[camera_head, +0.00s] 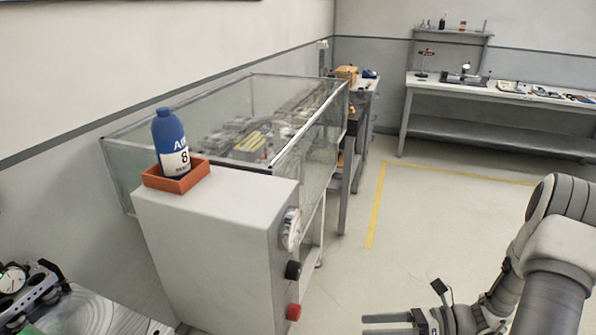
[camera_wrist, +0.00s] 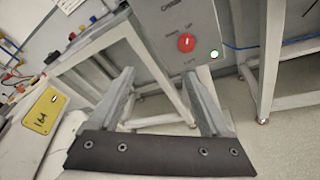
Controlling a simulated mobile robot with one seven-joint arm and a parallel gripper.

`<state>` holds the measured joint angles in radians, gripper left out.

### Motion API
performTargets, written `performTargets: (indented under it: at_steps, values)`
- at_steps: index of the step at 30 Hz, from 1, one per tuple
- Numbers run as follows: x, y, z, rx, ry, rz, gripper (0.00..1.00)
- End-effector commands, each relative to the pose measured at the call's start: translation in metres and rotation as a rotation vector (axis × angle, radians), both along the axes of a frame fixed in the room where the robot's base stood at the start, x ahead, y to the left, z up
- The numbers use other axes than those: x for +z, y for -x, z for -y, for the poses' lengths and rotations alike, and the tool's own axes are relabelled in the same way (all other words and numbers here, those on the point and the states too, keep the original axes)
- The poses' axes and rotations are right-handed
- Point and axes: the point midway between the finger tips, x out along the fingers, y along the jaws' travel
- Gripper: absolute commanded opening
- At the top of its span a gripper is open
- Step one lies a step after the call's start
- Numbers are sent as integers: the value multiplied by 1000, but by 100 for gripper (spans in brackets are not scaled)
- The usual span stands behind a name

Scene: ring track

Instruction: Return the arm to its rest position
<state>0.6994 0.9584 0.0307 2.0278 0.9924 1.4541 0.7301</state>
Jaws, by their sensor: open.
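My gripper (camera_head: 392,324) is at the bottom of the head view, low over the floor, with my arm coming in from the right edge. In the wrist view my gripper (camera_wrist: 158,88) shows two grey fingers spread well apart with nothing between them. It is open and empty. Part of the gripper is cut off by the bottom edge of the head view. A blue bottle (camera_head: 169,138) with a white label stands upright in an orange tray (camera_head: 190,182) on a grey cabinet (camera_head: 215,218), well left of my gripper.
A glass-walled case (camera_head: 315,135) stands behind the cabinet. A workbench (camera_head: 490,92) with tools lines the back wall. A yellow tag (camera_wrist: 42,110) shows in the wrist view. Open floor (camera_head: 440,220) lies between.

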Motion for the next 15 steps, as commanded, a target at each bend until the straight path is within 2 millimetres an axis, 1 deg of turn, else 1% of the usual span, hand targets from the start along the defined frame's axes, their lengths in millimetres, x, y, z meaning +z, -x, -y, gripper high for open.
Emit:
performTargets:
  at_steps: [1,3,15]
  values:
    - [18,1,-5,56,53,51,81]
    - [36,5,-10,130,119,118,81]
    - [125,36,-32,565,484,526,81]
